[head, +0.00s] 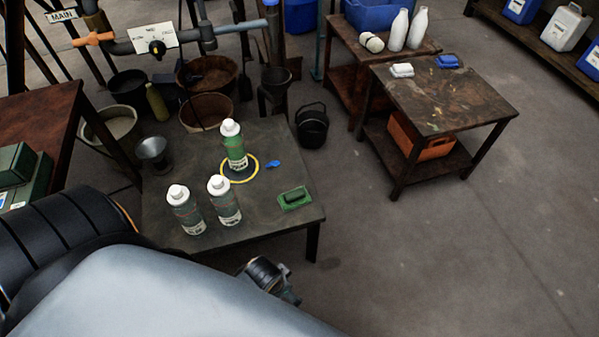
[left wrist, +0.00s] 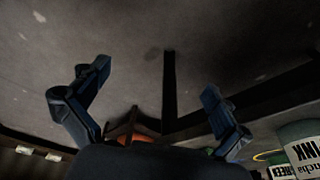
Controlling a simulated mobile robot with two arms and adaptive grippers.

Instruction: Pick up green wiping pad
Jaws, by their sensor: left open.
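The green wiping pad (head: 295,199), with a dark top part, lies flat near the right front edge of the dark table (head: 265,220). In the left wrist view a small bit of green shows beside the right finger; I cannot tell if it is the pad. My left gripper (left wrist: 155,92) is open, with nothing between its two fingers and bare floor beyond them. In the head view a dark part of my arm end shows low in front of the table, apart from the pad; its fingers are not clear there. My right gripper is not in view.
Two white-capped bottles (head: 185,210) (head: 224,201) stand left of the pad. A green bottle (head: 234,146) stands in a yellow ring (head: 256,168), beside a small blue item (head: 273,164). A black bucket (head: 312,127) is on the floor behind.

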